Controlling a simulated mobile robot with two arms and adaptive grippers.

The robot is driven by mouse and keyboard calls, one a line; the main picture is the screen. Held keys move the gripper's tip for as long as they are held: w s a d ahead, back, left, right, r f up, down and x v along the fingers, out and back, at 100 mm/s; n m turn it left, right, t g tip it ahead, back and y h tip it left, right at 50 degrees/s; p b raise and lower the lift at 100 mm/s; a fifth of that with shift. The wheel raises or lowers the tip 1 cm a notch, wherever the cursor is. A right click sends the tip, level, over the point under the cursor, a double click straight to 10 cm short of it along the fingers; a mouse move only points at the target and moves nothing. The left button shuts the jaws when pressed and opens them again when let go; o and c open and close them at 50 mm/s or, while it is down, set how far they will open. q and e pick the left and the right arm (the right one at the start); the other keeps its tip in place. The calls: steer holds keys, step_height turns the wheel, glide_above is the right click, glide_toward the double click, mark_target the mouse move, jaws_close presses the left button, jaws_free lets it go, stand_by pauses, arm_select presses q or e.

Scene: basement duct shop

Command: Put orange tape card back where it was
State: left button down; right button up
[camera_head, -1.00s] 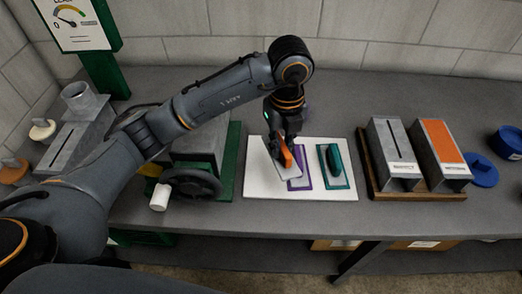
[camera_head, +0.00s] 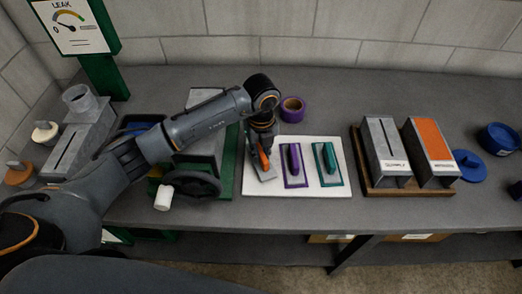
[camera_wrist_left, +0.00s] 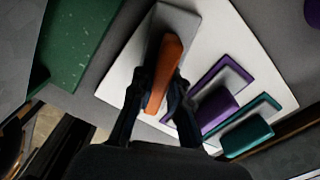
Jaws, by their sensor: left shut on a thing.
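The orange tape card (camera_head: 263,160) is a grey plate with an orange grip, over the left end of the white board (camera_head: 330,188). My left gripper (camera_head: 262,150) is shut on its orange grip, which also shows between the fingers in the left wrist view (camera_wrist_left: 165,72). I cannot tell whether the card touches the board. On the board to its right lie a purple-edged card (camera_head: 294,165) and a teal-edged card (camera_head: 327,164), each with a matching grip. My right gripper is not in view.
A purple tape roll (camera_head: 292,109) stands behind the board. A wooden tray (camera_head: 378,190) with two metal duct boxes is to the right. A black handwheel (camera_head: 190,187) and green base (camera_head: 228,180) are close on the left.

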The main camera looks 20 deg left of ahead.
mark_target(261, 151)
arm_select(q)
steer(key=shift+f, duration=0.25)
steer(key=c, duration=1.3)
jaws_free()
steer(key=shift+r, duration=0.1)
steer(key=shift+r, duration=0.1)
steer(key=shift+r, duration=0.2)
step_height(261, 151, up, 12)
steer(key=b, duration=0.3)
steer(key=shift+f, duration=0.15)
